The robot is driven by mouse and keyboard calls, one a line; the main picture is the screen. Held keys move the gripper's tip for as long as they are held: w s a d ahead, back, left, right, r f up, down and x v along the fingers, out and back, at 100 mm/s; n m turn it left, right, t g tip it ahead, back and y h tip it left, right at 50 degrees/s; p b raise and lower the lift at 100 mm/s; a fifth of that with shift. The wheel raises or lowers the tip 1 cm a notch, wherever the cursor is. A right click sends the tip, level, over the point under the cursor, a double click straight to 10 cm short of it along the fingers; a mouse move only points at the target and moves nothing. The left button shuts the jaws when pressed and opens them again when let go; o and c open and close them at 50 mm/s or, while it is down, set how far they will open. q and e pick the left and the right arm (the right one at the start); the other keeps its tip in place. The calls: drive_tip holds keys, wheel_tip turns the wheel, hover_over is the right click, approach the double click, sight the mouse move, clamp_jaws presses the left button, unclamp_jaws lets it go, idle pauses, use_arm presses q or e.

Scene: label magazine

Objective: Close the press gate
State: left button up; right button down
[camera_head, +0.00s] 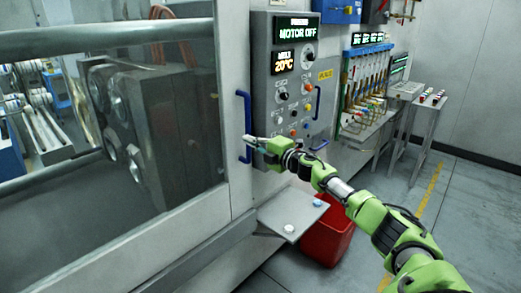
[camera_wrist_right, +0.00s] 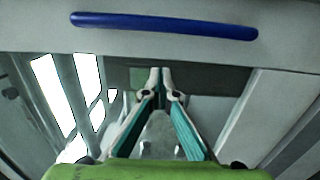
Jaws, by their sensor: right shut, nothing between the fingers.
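The press gate (camera_head: 237,60) is a large grey-framed clear panel on the left in the head view. Its right frame edge stands beside the control panel. A blue vertical handle (camera_head: 244,125) is on that edge. The handle lies across the top of the right wrist view (camera_wrist_right: 165,25). My right gripper (camera_head: 250,142) is at the lower part of the handle in the head view. In the right wrist view its fingers (camera_wrist_right: 160,75) are shut and empty, with the handle apart from their tips. My left gripper is not in view.
The control panel (camera_head: 264,95) reads MOTOR OFF and has a second blue handle (camera_head: 317,103) on its right. A small grey shelf (camera_head: 285,212) juts out below my right gripper. A red bin (camera_head: 325,240) stands under my forearm.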

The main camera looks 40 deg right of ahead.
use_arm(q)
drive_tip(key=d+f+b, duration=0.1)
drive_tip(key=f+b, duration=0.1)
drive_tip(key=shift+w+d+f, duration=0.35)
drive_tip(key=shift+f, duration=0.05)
use_arm(e)
drive_tip(key=s, duration=0.6)
drive_tip(key=shift+s+d, duration=0.25)
drive_tip(key=shift+s, duration=0.05)
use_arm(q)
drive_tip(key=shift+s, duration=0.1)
use_arm(e)
drive_tip(key=shift+a, duration=0.1)
